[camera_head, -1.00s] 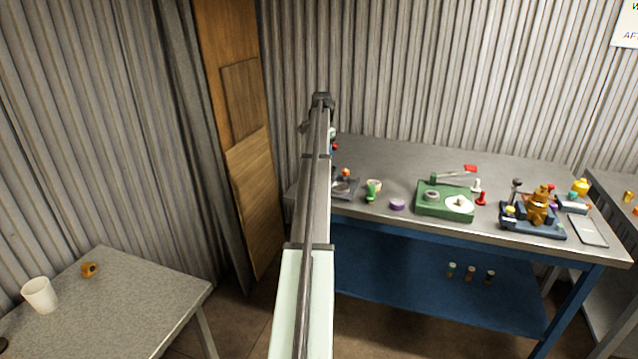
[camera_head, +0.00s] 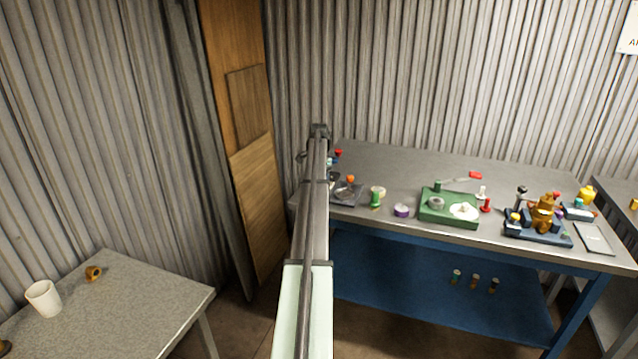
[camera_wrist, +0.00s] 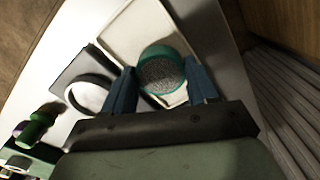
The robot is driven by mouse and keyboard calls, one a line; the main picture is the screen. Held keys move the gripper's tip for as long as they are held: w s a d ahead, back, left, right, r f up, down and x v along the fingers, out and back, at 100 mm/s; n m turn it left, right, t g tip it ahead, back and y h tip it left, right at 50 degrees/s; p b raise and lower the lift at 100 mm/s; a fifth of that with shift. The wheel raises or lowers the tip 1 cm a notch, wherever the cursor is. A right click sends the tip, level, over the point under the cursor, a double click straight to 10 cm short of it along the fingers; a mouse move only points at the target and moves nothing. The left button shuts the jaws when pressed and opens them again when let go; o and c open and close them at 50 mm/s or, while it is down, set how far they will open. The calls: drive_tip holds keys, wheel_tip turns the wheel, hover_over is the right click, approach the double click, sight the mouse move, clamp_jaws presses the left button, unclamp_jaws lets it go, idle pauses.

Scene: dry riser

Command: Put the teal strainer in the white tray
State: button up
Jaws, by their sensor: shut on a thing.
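In the wrist view, the teal strainer (camera_wrist: 160,70), a round teal rim with grey mesh, sits between the two blue fingers of my gripper (camera_wrist: 162,88). The gripper is shut on it. The white tray (camera_wrist: 124,32), pale and rectangular with a raised rim, lies directly behind the strainer in this view. The strainer overlaps the tray's lower right part. I cannot tell whether it touches the tray floor or hangs just above it. In the head view my own arm hides the gripper, strainer and tray.
A dark square item with a round pale dish (camera_wrist: 88,95) lies left of the tray. A side table (camera_head: 130,300) holds a white cup (camera_head: 43,298).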

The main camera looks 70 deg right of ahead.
drive_tip(key=shift+f, duration=0.25)
drive_tip(key=shift+f, duration=0.1)
drive_tip(key=o, duration=1.1)
wheel_tip(320, 180, up, 12)
drive_tip(key=shift+r, duration=0.1)
drive_tip(key=shift+w, duration=0.1)
idle(0.4)
